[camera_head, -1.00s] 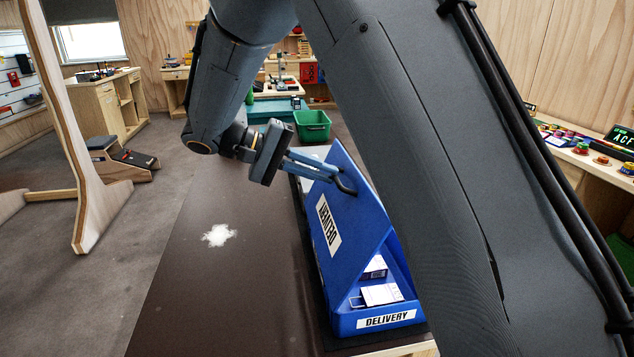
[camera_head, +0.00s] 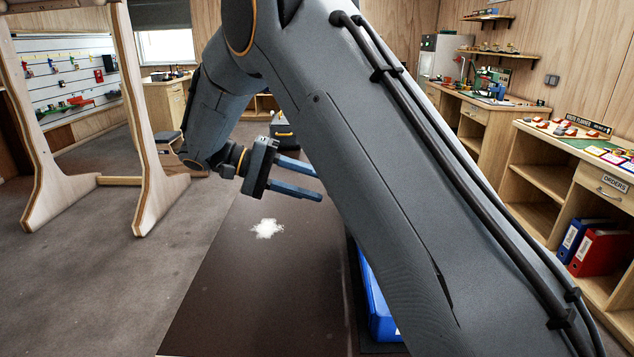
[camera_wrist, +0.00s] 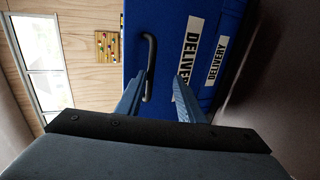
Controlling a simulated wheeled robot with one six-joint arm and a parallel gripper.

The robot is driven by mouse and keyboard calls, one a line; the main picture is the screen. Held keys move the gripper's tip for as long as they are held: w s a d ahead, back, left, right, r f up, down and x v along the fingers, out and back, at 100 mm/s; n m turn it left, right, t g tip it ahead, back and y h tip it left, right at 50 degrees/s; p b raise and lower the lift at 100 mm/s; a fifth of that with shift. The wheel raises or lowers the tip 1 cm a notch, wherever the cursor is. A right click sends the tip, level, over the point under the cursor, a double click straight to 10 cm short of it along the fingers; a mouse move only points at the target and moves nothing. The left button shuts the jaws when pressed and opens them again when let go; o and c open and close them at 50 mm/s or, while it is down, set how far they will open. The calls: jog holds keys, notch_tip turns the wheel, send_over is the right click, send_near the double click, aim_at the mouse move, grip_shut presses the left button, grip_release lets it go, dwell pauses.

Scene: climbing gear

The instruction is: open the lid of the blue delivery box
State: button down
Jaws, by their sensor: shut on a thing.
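The blue delivery box (camera_head: 376,302) stands low behind my arm in the head view; only a strip of its side shows, and its lid is hidden there. In the wrist view the blue lid (camera_wrist: 168,22) fills the upper middle, with a black handle (camera_wrist: 148,62) on it and DELIVERY labels beside it. My gripper (camera_head: 318,187) points right in the head view, its tips close to the edge of my arm. In the wrist view its fingers (camera_wrist: 160,88) stand apart with the handle's lower end between them, and it is shut on the handle. How far the lid is raised cannot be told.
A dark brown mat (camera_head: 225,310) with a white powdery patch (camera_head: 267,229) lies left of the box. A wooden frame (camera_head: 150,150) stands at the left. Shelving with blue and red binders (camera_head: 600,250) stands at the right. Grey floor at the left is free.

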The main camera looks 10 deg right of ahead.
jog(key=shift+s+a+f, duration=0.1)
jog(key=shift+a+f, duration=0.1)
jog(key=shift+f, duration=0.25)
jog(key=shift+s+a+f, duration=0.1)
jog(key=shift+a+f, duration=0.05)
jog(key=shift+f, duration=0.3)
jog(key=c, duration=1.8)
grip_release()
jog(key=shift+d, duration=0.3)
jog(key=shift+c, duration=0.2)
jog(key=b+v, duration=0.2)
jog(key=v, duration=0.5)
jog(key=shift+w+r, duration=0.3)
jog(key=shift+r, duration=0.1)
jog(key=shift+a, duration=0.2)
